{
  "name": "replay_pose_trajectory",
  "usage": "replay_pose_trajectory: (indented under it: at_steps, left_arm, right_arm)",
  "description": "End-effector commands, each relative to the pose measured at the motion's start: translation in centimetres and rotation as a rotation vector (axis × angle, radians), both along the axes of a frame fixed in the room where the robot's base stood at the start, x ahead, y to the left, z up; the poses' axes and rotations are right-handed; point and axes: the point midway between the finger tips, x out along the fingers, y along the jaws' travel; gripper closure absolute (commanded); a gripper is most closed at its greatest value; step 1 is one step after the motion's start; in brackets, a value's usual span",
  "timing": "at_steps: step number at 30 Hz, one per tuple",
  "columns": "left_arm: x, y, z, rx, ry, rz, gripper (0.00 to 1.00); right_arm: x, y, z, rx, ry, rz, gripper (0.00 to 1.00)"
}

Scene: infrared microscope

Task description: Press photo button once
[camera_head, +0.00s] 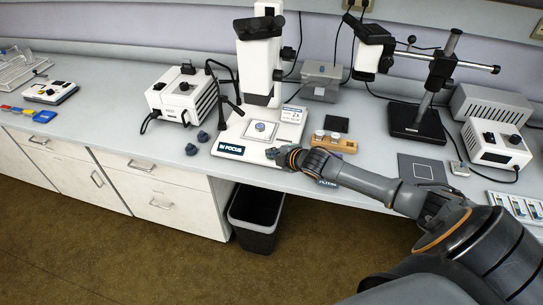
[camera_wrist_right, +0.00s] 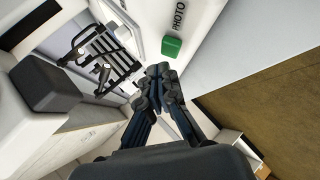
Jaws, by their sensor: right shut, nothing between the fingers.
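The photo button is a green block (camera_wrist_right: 171,46) on the white microscope base, with the printed word PHOTO (camera_wrist_right: 179,15) beside it in the right wrist view. The white microscope (camera_head: 262,60) stands at the middle of the bench in the head view. My right gripper (camera_head: 275,154) is at the front right of its base (camera_head: 226,138). Its dark fingers (camera_wrist_right: 158,72) are shut and empty in the wrist view, pointing towards the button, and their tips appear just short of it. The button is hidden by my gripper in the head view. My left gripper is not in view.
A wooden block with small jars (camera_head: 344,146) stands right of the microscope base. A white control box (camera_head: 182,92) and dark knobs (camera_head: 203,136) are on the left. A boom-stand microscope (camera_head: 416,118) stands at the right. A black bin (camera_head: 256,215) is below the bench edge.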

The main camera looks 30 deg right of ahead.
Motion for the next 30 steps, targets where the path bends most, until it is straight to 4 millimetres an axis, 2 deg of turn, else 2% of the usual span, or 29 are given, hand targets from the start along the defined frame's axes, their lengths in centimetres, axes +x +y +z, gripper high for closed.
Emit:
replay_pose_trajectory:
  at_steps: [30]
  left_arm:
    - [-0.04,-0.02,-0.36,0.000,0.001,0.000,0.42]
  right_arm:
    - [0.25,-0.30,-0.73,0.000,0.000,0.000,1.00]
